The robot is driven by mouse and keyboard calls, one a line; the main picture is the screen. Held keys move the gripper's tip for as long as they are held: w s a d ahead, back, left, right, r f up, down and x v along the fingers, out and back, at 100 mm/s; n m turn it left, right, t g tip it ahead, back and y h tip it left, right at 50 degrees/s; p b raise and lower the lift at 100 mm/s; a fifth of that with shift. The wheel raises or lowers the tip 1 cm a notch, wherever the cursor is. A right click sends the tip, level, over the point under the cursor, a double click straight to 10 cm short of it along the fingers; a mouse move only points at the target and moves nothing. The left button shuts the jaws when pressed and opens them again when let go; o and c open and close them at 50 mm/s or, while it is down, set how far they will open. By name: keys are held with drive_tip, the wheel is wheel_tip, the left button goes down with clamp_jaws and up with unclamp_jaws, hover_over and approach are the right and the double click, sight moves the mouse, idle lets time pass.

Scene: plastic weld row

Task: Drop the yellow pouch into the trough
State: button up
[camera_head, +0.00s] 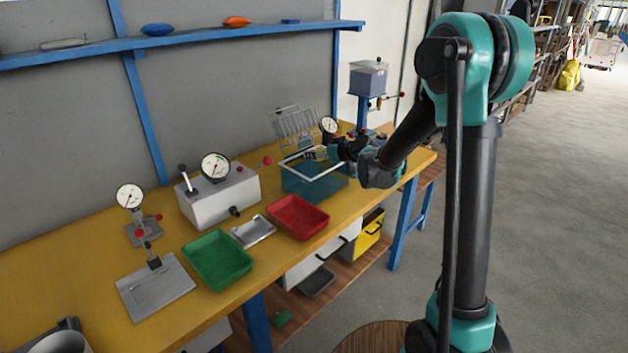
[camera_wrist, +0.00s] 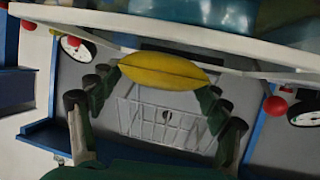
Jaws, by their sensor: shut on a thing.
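The yellow pouch (camera_wrist: 165,70) is held between the two dark fingertips of my gripper (camera_wrist: 162,86) in the wrist view. My gripper (camera_head: 334,152) is shut on it. In the head view I cannot make out the pouch. My gripper there appears at the open top of a teal bin with a pale rim (camera_head: 312,187), which looks like the trough. In the wrist view the pale rim (camera_wrist: 262,48) and teal inside (camera_wrist: 175,15) of this bin show beyond the pouch. I cannot tell how high the pouch is above it.
A red tray (camera_head: 297,217), a small metal tray (camera_head: 253,231) and a green tray (camera_head: 217,260) lie on the yellow bench (camera_head: 70,262) to the left. A wire rack (camera_head: 295,124) and a dial gauge (camera_head: 329,125) stand behind the bin. A blue shelf (camera_head: 190,42) runs above.

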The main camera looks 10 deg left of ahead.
drive_tip(key=shift+f, duration=0.45)
drive_tip(key=o, duration=1)
drive_tip(key=shift+o, duration=0.2)
drive_tip(key=v, duration=1.2)
drive_tip(key=shift+s+d, duration=0.1)
